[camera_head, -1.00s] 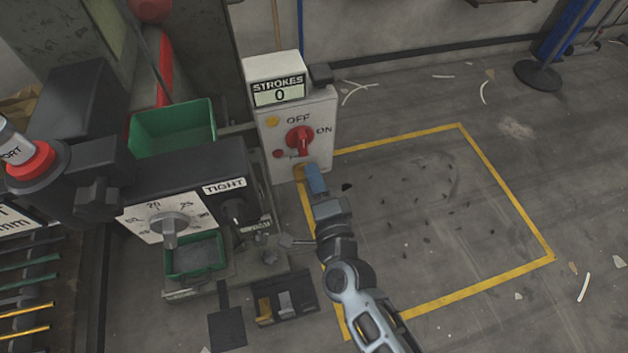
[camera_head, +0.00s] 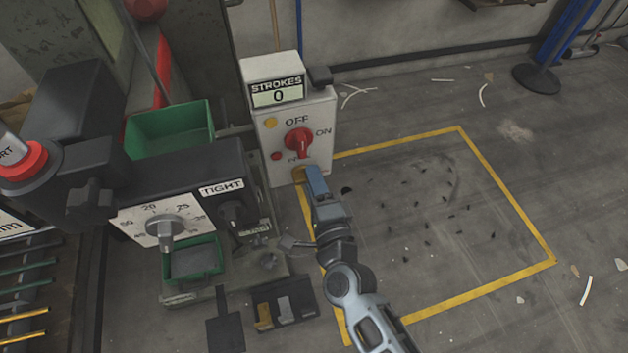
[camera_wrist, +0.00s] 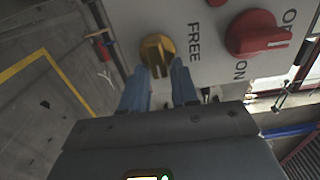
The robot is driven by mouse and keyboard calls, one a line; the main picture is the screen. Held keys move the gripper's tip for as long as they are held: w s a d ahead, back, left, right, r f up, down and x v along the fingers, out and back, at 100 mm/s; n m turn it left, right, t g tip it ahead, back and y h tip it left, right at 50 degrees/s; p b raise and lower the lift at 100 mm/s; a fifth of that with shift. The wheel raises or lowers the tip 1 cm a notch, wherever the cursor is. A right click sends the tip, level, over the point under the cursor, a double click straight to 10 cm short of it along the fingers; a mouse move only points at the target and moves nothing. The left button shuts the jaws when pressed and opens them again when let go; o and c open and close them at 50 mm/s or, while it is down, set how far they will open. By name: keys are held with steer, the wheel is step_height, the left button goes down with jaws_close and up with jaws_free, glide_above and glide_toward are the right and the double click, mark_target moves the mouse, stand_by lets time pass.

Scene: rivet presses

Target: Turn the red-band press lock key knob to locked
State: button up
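A brass-yellow key knob (camera_wrist: 157,52) sits on the lower edge of the pale control box (camera_wrist: 210,70), beside the word FREE. In the head view only a bit of the knob (camera_head: 298,174) shows, low on the control box (camera_head: 318,150). My gripper (camera_wrist: 159,76) is open, its two blue fingers apart with their tips at the knob's near end, one on each side. I cannot tell whether they touch it. In the head view my gripper (camera_head: 311,172) is at the box's lower edge and partly hides the knob's label.
A red OFF/ON switch (camera_head: 299,141) is just above the knob and shows large in the wrist view (camera_wrist: 257,34). A STROKES counter (camera_head: 277,93) reads 0. The press's dial (camera_head: 166,227) and TIGHT knob (camera_head: 236,215) are left. The yellow-marked floor right is clear of large objects.

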steer(key=shift+o, duration=1.1)
steer(key=v, duration=0.8)
